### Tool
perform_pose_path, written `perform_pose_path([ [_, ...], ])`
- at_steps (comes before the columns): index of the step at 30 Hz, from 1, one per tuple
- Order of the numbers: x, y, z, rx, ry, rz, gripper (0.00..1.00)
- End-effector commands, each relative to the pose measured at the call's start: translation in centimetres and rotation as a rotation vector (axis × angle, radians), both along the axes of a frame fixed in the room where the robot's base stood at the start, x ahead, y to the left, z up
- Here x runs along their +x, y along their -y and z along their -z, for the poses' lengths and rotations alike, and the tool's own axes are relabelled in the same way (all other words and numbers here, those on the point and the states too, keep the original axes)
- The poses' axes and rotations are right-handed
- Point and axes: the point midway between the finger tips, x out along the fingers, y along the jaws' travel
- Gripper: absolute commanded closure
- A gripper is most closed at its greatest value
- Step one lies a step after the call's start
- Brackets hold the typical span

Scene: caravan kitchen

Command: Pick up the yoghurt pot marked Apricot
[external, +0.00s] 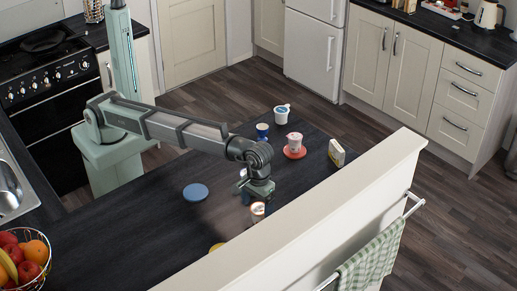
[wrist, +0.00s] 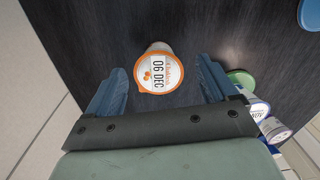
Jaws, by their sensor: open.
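A small white pot with an orange-rimmed lid (wrist: 158,72) stands on the dark worktop in the wrist view. Its lid carries the print "06 DEC", small orange fruit pictures and a line of small lettering that I cannot read for sure. My gripper (wrist: 161,80) is open, with one blue finger on each side of this pot and a gap on both sides. In the external view my gripper (external: 256,194) points down over the worktop, right above a small white pot (external: 258,209), which it partly hides.
A blue disc (external: 195,192) lies left of my gripper. A raised cream ledge (external: 320,205) borders the worktop at right.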

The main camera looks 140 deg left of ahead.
Motion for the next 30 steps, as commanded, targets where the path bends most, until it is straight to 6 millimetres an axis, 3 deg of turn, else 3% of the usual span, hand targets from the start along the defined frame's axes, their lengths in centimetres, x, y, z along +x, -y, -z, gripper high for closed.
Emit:
perform_pose_path([
  [10,0.0,-0.1,4.2,0.0,-0.001,0.0,0.14],
  [19,0.0,-0.2,4.7,0.0,0.0,0.0,0.15],
  [30,0.0,-0.2,4.7,0.0,0.0,0.0,0.5],
])
